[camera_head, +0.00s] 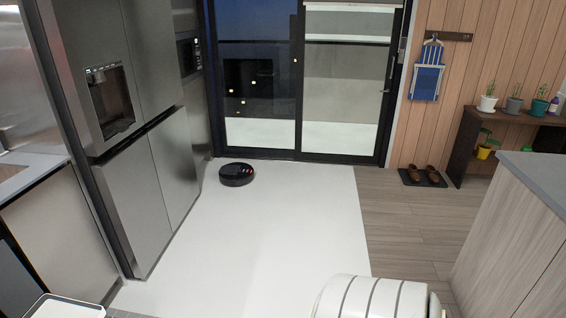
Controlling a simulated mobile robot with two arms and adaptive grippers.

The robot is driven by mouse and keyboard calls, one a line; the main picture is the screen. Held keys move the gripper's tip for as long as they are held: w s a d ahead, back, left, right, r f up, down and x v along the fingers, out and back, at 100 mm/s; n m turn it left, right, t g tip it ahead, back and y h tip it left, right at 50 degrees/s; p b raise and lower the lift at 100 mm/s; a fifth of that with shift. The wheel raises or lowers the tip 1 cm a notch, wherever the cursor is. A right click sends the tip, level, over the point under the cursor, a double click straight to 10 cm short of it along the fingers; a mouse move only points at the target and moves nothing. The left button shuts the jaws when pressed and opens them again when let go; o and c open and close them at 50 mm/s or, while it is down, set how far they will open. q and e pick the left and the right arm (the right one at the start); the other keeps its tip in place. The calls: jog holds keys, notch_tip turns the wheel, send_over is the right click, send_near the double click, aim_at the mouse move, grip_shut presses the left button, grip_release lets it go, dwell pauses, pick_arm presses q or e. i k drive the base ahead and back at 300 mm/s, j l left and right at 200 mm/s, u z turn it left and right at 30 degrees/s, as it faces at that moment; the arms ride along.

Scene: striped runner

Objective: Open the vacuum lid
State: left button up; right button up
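The robot vacuum (237,174) is a round, low black disc with small red marks on its front side. It sits on the white floor at the far end of the kitchen aisle, close to the glass door and right of the fridge. It is too small in view to make out its lid clearly. Neither of my grippers shows in the head view.
The steel fridge (168,150) lines the left side. A glass sliding door (335,90) closes the far end. Brown shoes on a dark mat (422,177), a plant shelf (470,135) and a counter (520,235) are on the right. The white floor (265,235) before the vacuum is clear.

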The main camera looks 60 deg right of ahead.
aim_at(228, 169)
jog(key=z, duration=1.7)
jog(key=i+l+z, duration=0.1)
jog(key=i+z, duration=0.4)
jog(key=i, duration=4.3)
jog(key=j+u, duration=0.05)
